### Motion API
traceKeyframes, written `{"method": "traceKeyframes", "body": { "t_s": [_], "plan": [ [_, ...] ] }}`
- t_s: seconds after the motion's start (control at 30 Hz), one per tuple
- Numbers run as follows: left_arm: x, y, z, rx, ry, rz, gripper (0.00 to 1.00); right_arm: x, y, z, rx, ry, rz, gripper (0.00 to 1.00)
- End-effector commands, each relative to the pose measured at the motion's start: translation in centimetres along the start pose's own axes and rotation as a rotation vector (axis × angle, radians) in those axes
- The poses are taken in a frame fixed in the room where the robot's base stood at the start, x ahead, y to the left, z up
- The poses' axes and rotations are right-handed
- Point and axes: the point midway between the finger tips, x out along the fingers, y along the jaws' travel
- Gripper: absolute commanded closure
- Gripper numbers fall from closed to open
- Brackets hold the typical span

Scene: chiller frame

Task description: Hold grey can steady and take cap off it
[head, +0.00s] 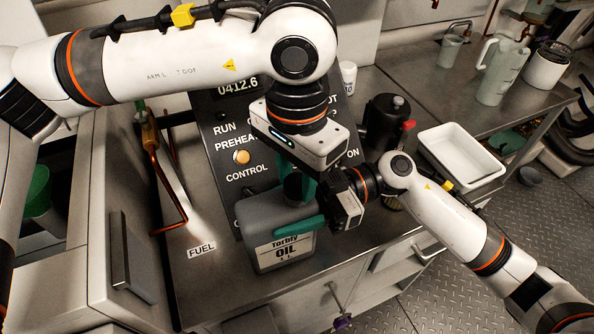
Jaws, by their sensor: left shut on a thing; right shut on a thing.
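The grey can (258,224) with a white OIL label stands upright on the metal counter, in front of the control panel. My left gripper (295,186) comes down from above and is shut at the dark cap (292,187) on top of the can. The cap is partly hidden by the green fingers, and I cannot tell whether it is still seated on the neck. My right gripper (306,224) reaches in from the right and is shut on the upper right part of the can. Its far finger is hidden.
A control panel (228,130) stands behind the can. A black flask (385,122) and a white tray (462,160) are to the right. A FUEL label (201,249) and copper pipe (165,185) are on the left. The counter's front edge is close to the can.

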Motion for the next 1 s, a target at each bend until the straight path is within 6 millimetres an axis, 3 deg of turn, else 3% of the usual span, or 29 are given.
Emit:
{"method": "traceKeyframes", "body": {
  "t_s": [0.13,0.27,1.0],
  "plan": [
    [-0.02,0.02,0.01,-0.041,0.0,0.001,0.95,-0.01,-0.01,0.0,0.0,0.0,0.0,1.0],
    [-0.04,0.01,0.01,-0.222,0.0,0.0,0.95,-0.01,0.0,0.0,0.0,0.0,0.0,1.0],
    [-0.15,0.04,0.02,-1.753,-0.002,0.002,0.95,-0.01,0.01,0.0,0.0,0.0,0.0,1.0]
  ]
}}
